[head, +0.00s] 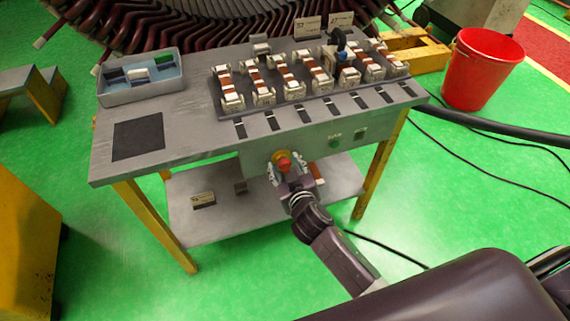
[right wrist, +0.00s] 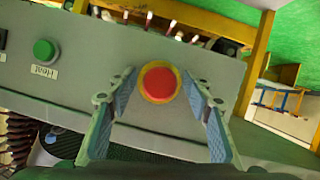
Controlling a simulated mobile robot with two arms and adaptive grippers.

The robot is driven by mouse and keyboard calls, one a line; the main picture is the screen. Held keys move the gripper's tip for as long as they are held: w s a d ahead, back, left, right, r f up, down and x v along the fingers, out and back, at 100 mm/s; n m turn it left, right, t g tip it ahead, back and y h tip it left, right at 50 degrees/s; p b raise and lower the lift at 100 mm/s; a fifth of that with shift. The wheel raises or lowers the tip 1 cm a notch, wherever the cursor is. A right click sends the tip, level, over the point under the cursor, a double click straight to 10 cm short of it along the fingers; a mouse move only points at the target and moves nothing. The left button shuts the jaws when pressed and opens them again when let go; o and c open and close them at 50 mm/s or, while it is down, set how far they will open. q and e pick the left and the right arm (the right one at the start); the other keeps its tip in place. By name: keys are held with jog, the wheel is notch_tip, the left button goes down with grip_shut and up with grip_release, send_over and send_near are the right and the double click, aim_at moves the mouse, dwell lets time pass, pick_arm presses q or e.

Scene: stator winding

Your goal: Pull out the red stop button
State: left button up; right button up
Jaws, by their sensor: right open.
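The red stop button (head: 283,163) sits on a yellow ring on the front panel of the grey bench. In the right wrist view the red button (right wrist: 160,84) shows face on, in the upper middle. My right gripper (head: 286,168) is at the panel in front of the button. In the right wrist view its two fingers (right wrist: 160,110) are spread, one on each side of the button, with a gap to it on both sides. Nothing is held between them. My left gripper is not in view.
A green button (head: 335,143) is on the same panel; it also shows in the right wrist view (right wrist: 45,50). Several coil units stand on the bench top (head: 190,150). A lower shelf (head: 235,212) lies beneath. A red bucket (head: 482,68) stands at right.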

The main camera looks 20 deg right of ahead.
grip_shut()
jog(key=shift+s, duration=0.45)
grip_release()
jog(key=shift+s, duration=0.1)
